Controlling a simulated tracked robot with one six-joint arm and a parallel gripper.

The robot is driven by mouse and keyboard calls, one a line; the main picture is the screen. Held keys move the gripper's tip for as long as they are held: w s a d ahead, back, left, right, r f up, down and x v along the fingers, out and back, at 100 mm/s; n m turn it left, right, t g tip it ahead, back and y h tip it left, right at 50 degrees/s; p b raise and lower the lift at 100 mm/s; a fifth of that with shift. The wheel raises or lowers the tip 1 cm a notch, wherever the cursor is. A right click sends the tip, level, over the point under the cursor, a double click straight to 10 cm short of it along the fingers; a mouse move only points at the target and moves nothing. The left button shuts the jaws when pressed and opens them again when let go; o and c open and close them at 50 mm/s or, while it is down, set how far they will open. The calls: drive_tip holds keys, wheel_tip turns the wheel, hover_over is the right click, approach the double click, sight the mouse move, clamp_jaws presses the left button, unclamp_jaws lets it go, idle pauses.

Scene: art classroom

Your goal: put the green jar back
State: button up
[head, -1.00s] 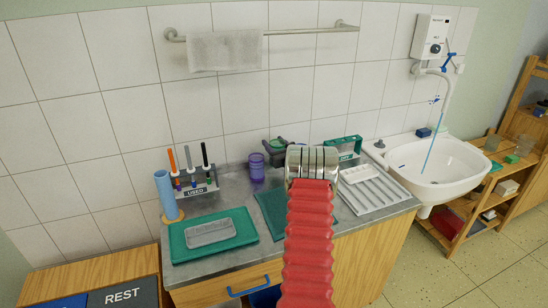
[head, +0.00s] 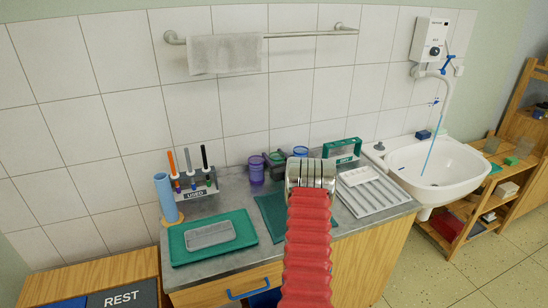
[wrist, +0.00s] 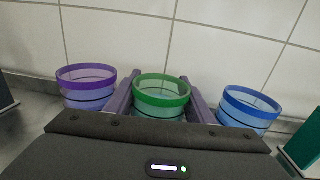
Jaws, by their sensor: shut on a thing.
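The green jar (wrist: 162,92) is clear with a green rim. In the wrist view it stands upright between the two fingers of my gripper (wrist: 160,108), which is shut on it. A purple jar (wrist: 86,85) is to its left and a blue jar (wrist: 247,107) to its right, with a gap on each side. In the head view my gripper (head: 277,160) is at the back of the counter (head: 240,187), between the purple jar (head: 256,169) and the blue jar (head: 300,152). The green jar's base is hidden, so I cannot tell whether it touches the counter.
A tiled wall (wrist: 200,35) rises close behind the jars. A brush rack (head: 195,192) marked USED stands left, and a green holder (head: 342,150) stands right.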

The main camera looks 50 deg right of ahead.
drive_tip(key=o, duration=0.9)
drive_tip(key=shift+f, duration=0.1)
drive_tip(key=shift+c, duration=0.2)
drive_tip(key=v, duration=1.2)
drive_tip(key=shift+a, duration=0.1)
